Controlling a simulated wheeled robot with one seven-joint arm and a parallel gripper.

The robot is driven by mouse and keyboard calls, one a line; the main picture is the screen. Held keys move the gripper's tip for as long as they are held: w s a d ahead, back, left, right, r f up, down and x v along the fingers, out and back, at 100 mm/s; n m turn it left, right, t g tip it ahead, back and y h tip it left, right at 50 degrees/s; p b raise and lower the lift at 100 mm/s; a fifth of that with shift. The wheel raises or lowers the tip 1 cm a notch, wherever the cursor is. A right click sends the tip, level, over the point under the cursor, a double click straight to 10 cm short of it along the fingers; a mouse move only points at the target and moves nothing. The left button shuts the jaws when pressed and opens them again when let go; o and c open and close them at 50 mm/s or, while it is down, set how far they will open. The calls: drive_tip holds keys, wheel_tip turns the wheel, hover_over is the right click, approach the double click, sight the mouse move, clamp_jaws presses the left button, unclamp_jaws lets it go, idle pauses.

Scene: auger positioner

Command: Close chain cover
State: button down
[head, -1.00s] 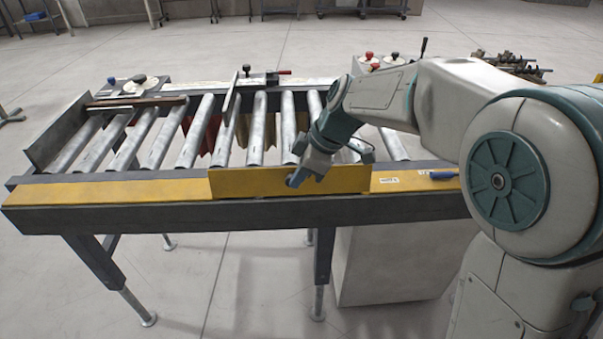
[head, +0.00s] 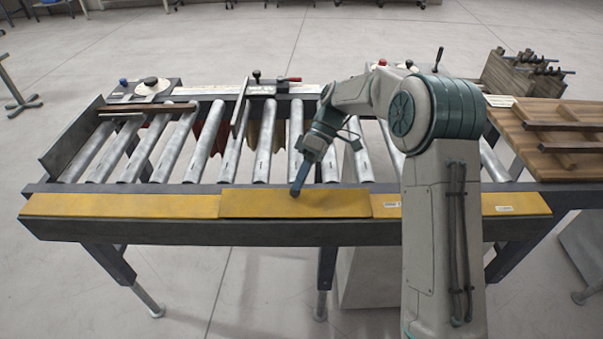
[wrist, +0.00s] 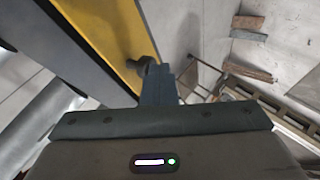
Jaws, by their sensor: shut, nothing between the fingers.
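The chain cover (head: 260,205) is the middle yellow panel on the front rail of the roller conveyor. In the head view it lies about flat, nearly in line with the yellow panels on both sides. Its back edge looks slightly higher than theirs, so I cannot tell if it is fully down. My gripper (head: 296,191) is shut and empty, with its tip at the cover's top face, touching or just above it. In the wrist view the shut fingers (wrist: 158,85) are beside a yellow strip (wrist: 105,30); the contact is not clear.
Fixed yellow panels lie left (head: 120,206) and right (head: 470,205) of the cover. Metal rollers (head: 205,145) run behind the rail. A wooden pallet (head: 560,135) lies at the right. The floor in front is open.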

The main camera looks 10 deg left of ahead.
drive_tip(key=w+f, duration=0.1)
drive_tip(key=w+f+b, duration=0.1)
drive_tip(key=shift+w+f+b, duration=0.15)
drive_tip(key=shift+f+b, duration=0.15)
drive_tip(key=shift+f, duration=0.05)
